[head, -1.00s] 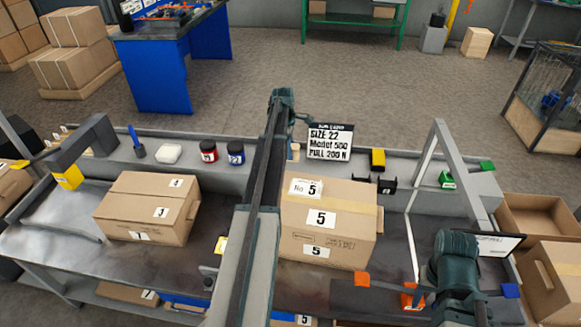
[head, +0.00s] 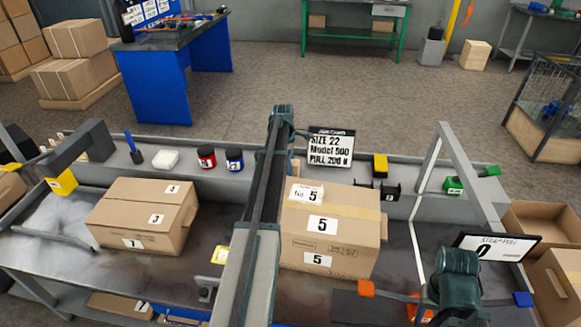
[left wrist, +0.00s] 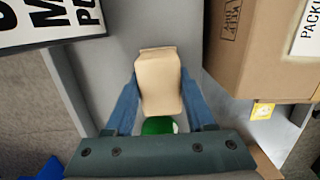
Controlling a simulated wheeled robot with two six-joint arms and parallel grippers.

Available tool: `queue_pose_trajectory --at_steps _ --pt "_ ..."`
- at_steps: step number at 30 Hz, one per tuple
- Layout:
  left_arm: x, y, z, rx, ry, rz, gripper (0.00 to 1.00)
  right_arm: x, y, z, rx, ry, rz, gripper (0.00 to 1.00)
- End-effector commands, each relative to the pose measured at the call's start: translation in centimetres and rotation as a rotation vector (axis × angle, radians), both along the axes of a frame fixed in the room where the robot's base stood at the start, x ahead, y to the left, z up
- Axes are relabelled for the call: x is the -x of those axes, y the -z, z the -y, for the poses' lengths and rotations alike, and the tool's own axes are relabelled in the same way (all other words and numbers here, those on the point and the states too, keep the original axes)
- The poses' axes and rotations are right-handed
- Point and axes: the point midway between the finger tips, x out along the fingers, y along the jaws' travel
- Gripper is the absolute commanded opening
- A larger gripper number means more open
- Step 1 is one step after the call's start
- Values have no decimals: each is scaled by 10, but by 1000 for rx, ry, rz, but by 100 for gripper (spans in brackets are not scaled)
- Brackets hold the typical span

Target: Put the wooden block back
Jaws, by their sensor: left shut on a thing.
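The pale wooden block (left wrist: 157,82) is held between the two blue fingers of my left gripper (left wrist: 160,100) in the left wrist view. The gripper is shut on it, over a grey surface. In the head view, my left arm reaches up the middle, ending beside the black-and-white size sign (head: 331,148), and hides most of the block. A green round thing (left wrist: 158,126) shows just below the block in the wrist view.
A large carton marked 5 (head: 330,238) stands right of my left arm, close to the gripper in the wrist view (left wrist: 262,55). Another carton (head: 145,215) stands left.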

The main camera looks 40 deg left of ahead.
Motion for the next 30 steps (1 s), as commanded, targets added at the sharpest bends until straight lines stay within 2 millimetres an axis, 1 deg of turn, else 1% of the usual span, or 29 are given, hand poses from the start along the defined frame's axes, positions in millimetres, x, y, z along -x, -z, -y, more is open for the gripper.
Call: queue_pose_trajectory --at_steps 2,3,5,6,7,16,20,26,30 --pt "0 4 0 0 0 0 10 0 4 0 0 0 0 50" --pt "0 2 0 0 0 0 62 0 2 0 0 0 0 50" --pt "0 2 0 0 0 0 73 0 2 0 0 0 0 50" --pt "0 2 0 0 0 0 80 0 2 0 0 0 0 50" --pt "0 2 0 0 0 0 85 0 2 0 0 0 0 50" --pt "0 2 0 0 0 0 85 0 2 0 0 0 0 50" --pt "0 -2 0 0 0 0 85 0 -2 0 0 0 0 50" --pt "1 -18 -1 0 0 0 85 0 -18 0 0 0 0 50" --pt "2 -37 -3 0 0 0 85 0 -37 0 0 0 0 50"
